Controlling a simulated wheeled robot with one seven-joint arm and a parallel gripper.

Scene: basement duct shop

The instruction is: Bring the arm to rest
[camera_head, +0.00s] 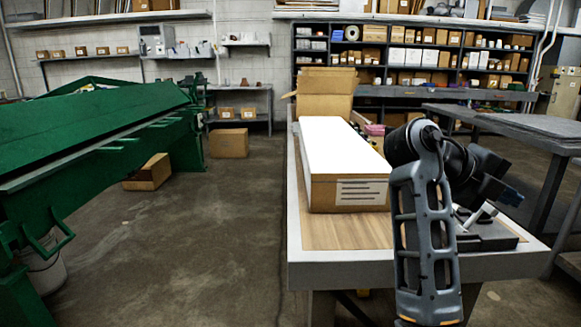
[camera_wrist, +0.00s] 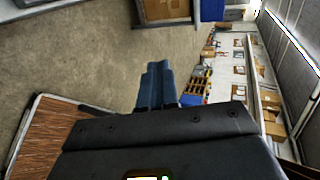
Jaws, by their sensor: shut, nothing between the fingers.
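My arm is bent up at the right of the head view, in front of the workbench (camera_head: 335,270). My gripper (camera_head: 508,193) points to the right there, and the arm partly hides it. In the wrist view my gripper (camera_wrist: 157,72) shows its two blue-grey fingers together, with nothing between them. The fingers appear over open floor, apart from any object. A wooden tabletop (camera_wrist: 45,140) shows at the lower left of the wrist view.
A long white-topped carton (camera_head: 340,145) lies on the workbench, with an open cardboard box (camera_head: 325,95) behind. A dark metal fixture (camera_head: 490,238) is by the bench's right corner. A green machine (camera_head: 100,130) stands left; floor (camera_head: 200,240) between is clear.

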